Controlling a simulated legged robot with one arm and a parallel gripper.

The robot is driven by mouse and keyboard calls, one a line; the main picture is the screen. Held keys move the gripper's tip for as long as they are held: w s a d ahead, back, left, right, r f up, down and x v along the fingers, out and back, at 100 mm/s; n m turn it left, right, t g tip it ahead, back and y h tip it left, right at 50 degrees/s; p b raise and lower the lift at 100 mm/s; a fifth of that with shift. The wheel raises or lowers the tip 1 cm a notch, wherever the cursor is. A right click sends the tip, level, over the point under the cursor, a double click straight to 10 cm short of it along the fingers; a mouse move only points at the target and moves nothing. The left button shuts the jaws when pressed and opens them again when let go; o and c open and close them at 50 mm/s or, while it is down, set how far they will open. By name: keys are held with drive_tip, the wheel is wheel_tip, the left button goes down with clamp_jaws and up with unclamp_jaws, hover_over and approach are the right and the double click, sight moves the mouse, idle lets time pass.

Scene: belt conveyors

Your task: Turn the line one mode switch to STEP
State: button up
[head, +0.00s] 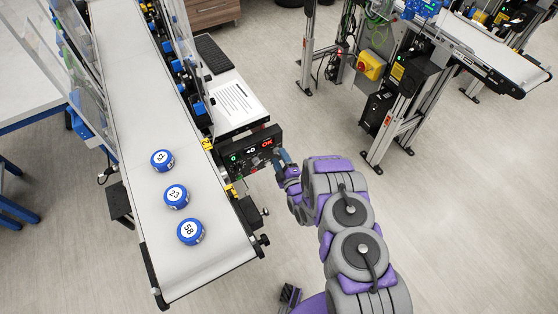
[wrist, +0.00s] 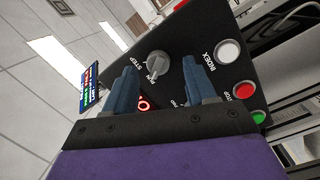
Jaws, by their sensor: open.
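The line one control box (head: 250,154) is a black panel with lit readouts beside the near conveyor. In the wrist view, its mode switch is a grey knob (wrist: 157,65) with the words STEP and RUN printed near it. I cannot tell for sure which word the knob points to. My gripper (wrist: 161,66) is open, with its two blue-grey fingers either side of the knob in the picture; I cannot tell whether they touch it. In the head view, my gripper (head: 281,158) is at the box's right end, and the knob cannot be made out there.
The panel also has a white INDEX button (wrist: 228,51), a red STOP button (wrist: 244,90) and a green button (wrist: 259,117), close to the right finger. Blue-rimmed numbered pucks (head: 176,196) lie on the conveyor belt (head: 140,110). Open floor lies right of the box.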

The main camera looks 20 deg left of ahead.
drive_tip(key=shift+w+a, duration=0.45)
drive_tip(key=shift+w, duration=0.1)
drive_tip(key=shift+c, duration=0.3)
clamp_jaws()
drive_tip(key=shift+m, duration=0.3)
drive_tip(key=m+g+p, duration=0.1)
drive_tip(key=m+p, duration=0.1)
drive_tip(key=m, duration=0.3)
drive_tip(key=m+g+p, duration=0.1)
drive_tip(key=m+p, duration=0.1)
drive_tip(key=m, duration=0.3)
drive_tip(key=shift+d+r+p, duration=0.1)
drive_tip(key=shift+d+p, duration=0.05)
drive_tip(key=shift+p, duration=0.25)
drive_tip(key=shift+m, duration=0.4)
